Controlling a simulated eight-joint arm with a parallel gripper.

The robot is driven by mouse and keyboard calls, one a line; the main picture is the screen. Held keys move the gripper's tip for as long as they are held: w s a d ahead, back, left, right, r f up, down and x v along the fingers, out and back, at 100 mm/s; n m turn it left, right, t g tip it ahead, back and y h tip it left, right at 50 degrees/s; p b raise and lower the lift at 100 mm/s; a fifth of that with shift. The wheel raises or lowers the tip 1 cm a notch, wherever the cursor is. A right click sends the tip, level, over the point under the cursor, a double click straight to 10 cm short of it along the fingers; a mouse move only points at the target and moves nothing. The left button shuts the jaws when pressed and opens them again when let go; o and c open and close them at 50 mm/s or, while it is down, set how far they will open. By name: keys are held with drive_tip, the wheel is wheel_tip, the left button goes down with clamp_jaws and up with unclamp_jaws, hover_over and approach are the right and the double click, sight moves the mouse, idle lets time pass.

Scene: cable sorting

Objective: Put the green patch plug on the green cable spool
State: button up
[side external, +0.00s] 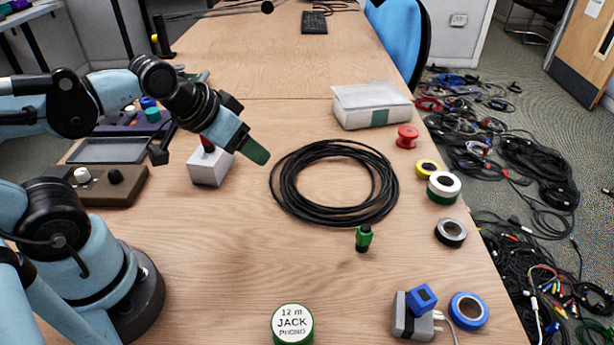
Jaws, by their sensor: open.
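The green patch plug (363,238), green with black parts, stands on the wooden table just in front of the coiled black cable. The green cable spool (278,327) is at the front edge of the picture, with a green side and a white top label reading "12 m JACK PHONO". Nothing lies on its top. My gripper (254,153) is above the table, left of the cable coil and well away from both plug and spool. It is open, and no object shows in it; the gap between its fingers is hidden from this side.
A black cable coil (286,200) lies mid-table. Tape rolls, including a blue one (468,309), line the right edge. A grey adapter (402,320) with a blue block is at front right. Table between plug and spool is clear.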

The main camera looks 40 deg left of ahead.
drive_tip(key=n+g+h, duration=0.8)
drive_tip(key=n+h, duration=0.2)
drive_tip(key=n, duration=0.2)
approach(366, 227)
drive_tip(key=w+a+r, duration=0.1)
drive_tip(key=a+r, duration=0.1)
drive_tip(key=a, duration=0.1)
drive_tip(key=d+f+n+g+h, duration=0.1)
drive_tip(key=d+f, duration=0.1)
drive_tip(key=d+f+g+h, duration=0.1)
drive_tip(key=d+f, duration=0.1)
drive_tip(key=d+f+n+g+h, duration=0.1)
drive_tip(key=d+f, duration=0.1)
drive_tip(key=shift+s+f+n, duration=0.3)
drive_tip(key=shift+s, duration=0.05)
drive_tip(key=shift+w+f+x, duration=0.15)
drive_tip(key=shift+x, duration=1.15)
drive_tip(key=shift+w+f+x, duration=0.1)
drive_tip(key=shift+f+x, duration=0.05)
drive_tip(key=shift+x, duration=1.15)
drive_tip(key=shift+c, duration=0.4)
